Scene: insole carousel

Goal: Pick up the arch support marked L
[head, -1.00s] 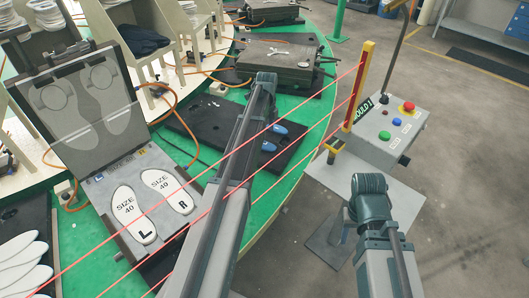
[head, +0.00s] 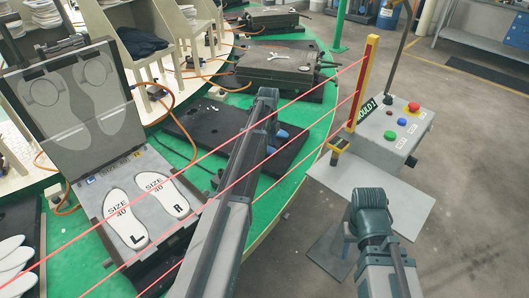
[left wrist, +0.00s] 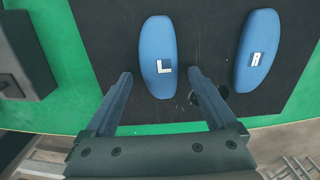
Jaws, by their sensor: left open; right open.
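The arch support marked L (left wrist: 158,45) is a blue, rounded oblong pad with a white L label, lying on a black board. My left gripper (left wrist: 160,76) is open and empty, with one finger on each side of this pad's near end in the left wrist view. I cannot tell how high the fingers are above the board. A matching blue pad marked R (left wrist: 258,40) lies to the right, outside the fingers. In the head view my left arm partly hides the blue pads (head: 283,133), and their letters cannot be read.
The black board (head: 195,118) rests on a green carousel (head: 318,125). An open mould (head: 90,188) holds white insoles marked L and R at left. Red beams run from a yellow post (head: 363,80). A button box (head: 390,135) stands at right.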

